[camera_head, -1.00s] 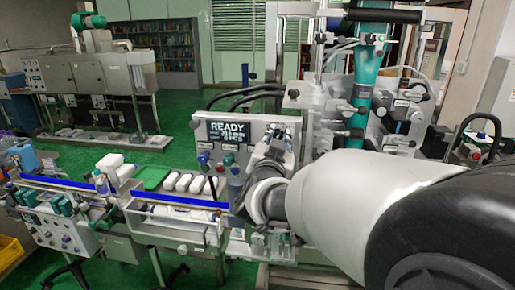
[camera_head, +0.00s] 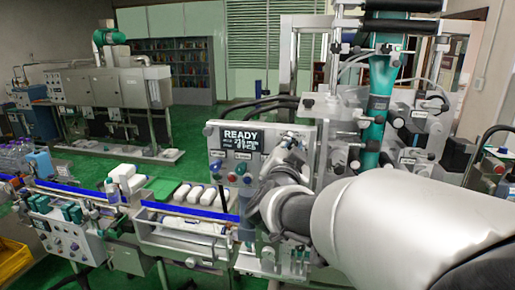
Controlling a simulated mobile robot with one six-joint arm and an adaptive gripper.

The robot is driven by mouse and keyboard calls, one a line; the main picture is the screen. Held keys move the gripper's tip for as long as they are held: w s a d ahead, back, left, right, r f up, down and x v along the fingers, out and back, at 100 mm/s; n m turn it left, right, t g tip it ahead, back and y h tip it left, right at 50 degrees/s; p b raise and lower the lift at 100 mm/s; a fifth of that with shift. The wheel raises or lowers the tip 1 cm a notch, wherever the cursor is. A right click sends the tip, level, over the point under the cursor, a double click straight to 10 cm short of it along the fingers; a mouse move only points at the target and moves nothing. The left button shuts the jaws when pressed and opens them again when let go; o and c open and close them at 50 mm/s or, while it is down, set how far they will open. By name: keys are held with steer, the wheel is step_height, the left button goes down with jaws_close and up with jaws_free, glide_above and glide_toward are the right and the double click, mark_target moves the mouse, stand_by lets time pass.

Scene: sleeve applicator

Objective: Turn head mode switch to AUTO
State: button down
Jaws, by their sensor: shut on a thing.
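The control panel (camera_head: 214,146) is a light grey box with a dark display (camera_head: 241,140) reading READY. My gripper (camera_head: 284,154) is at the right part of this panel, at the end of my white and dark arm. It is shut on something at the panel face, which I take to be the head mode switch. The switch, its label and its pointer are hidden by the gripper and wrist, so its position cannot be read.
A conveyor with a blue rail (camera_head: 190,212) and white packs (camera_head: 196,194) stands left of my arm. A machine with a teal sleeve column (camera_head: 381,85) rises behind and right. A yellow crate (camera_head: 12,257) lies at the lower left. Green floor is open behind the conveyor.

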steer(key=c, duration=1.4)
jaws_free()
steer(key=v, duration=1.2)
steer(key=shift+a, duration=0.1)
